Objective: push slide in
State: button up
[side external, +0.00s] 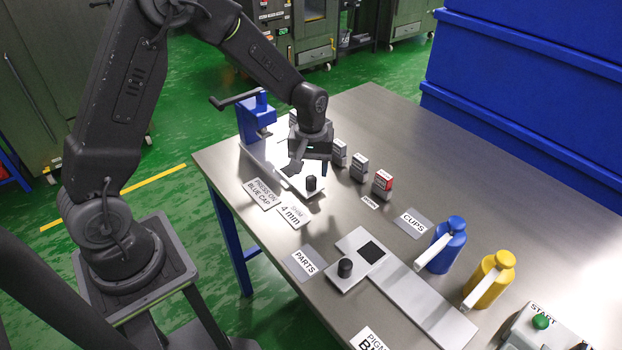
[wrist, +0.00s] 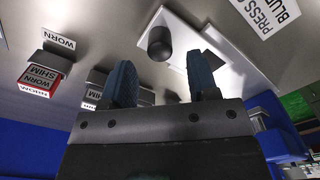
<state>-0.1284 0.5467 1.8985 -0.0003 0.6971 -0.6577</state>
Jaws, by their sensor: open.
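A pale slide plate (side external: 316,193) with an upright black knob (side external: 311,183) sticks out at the front of the blue press (side external: 256,118). A dark square patch shows on the plate behind the knob. My gripper (side external: 310,168) is open above the plate, on the press side of the knob. In the wrist view the knob (wrist: 160,42) stands ahead of my open fingers (wrist: 163,80), its line falling between them. The fingers look empty and apart from the knob. Part of the plate and press base is hidden behind my gripper.
Small labelled shim blocks (side external: 359,168) stand in a row right of my gripper. A second slide with a black knob (side external: 345,267) lies near the PARTS card (side external: 304,262). Blue (side external: 446,246) and yellow (side external: 489,281) bottles stand at the right. The back right tabletop is clear.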

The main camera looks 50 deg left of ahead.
aim_at(311, 178)
jog(key=shift+f, duration=2.15)
grip_shut()
